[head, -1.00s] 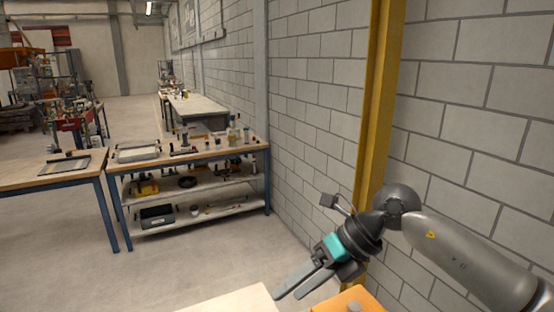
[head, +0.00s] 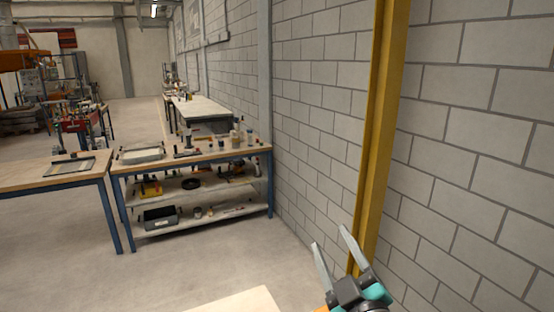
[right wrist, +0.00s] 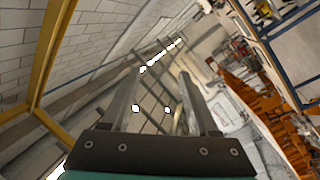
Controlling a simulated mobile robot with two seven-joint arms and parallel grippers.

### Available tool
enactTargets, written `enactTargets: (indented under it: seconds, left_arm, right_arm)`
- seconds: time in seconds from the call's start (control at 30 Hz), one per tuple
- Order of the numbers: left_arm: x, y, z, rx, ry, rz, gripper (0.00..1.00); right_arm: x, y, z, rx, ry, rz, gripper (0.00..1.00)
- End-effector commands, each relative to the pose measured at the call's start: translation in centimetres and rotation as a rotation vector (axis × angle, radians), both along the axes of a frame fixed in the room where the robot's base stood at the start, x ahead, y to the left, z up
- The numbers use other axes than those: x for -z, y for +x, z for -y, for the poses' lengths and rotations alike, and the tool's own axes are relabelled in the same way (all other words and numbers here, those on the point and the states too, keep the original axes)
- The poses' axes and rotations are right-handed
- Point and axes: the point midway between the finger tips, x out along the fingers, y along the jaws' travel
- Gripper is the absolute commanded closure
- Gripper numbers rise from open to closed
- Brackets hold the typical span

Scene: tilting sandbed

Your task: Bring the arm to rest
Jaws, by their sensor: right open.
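My right gripper (head: 334,250) is at the bottom of the head view, right of centre, with its two grey fingers pointing up and apart. It is open with nothing between the fingers. In the right wrist view its fingers (right wrist: 155,100) stand apart with only the distant room between them. Most of my right arm is out of the head view. My left gripper is not in view.
A pale tabletop corner (head: 245,302) shows at the bottom. A yellow post (head: 378,130) and a block wall (head: 465,170) stand close behind the gripper. A blue-framed workbench (head: 190,156) with shelves stands further back at left. Bare floor (head: 210,265) lies between.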

Motion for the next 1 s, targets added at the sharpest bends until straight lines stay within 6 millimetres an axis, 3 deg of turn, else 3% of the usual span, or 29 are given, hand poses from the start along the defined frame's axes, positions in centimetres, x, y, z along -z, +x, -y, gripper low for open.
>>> enactTargets:
  seconds: [0.03, 0.17, 0.3, 0.4, 0.53, 0.73, 1.0]
  left_arm:
    - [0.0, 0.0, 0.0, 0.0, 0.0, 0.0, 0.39]
    - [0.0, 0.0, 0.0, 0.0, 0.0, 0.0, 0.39]
    - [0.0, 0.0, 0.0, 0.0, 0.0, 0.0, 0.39]
    - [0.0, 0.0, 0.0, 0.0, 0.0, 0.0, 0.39]
    - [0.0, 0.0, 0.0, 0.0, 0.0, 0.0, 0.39]
    - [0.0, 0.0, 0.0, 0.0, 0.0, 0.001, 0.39]
    - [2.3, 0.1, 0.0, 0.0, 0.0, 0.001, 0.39]
  right_arm:
    - [2.6, -0.7, 1.4, 0.057, 0.053, -0.111, 0.39]
    - [9.1, -3.4, 4.5, 0.192, 0.162, -0.403, 0.39]
    - [15.9, -8.7, 6.4, 0.305, 0.253, -0.728, 0.39]
    - [19.5, -12.9, 6.9, 0.357, 0.295, -0.932, 0.39]
    - [22.6, -18.2, 6.9, 0.4, 0.33, -1.155, 0.39]
    - [25.1, -25.9, 6.4, 0.434, 0.362, -1.45, 0.39]
    - [33.8, -24.7, 6.2, 0.44, 0.348, -1.477, 0.39]
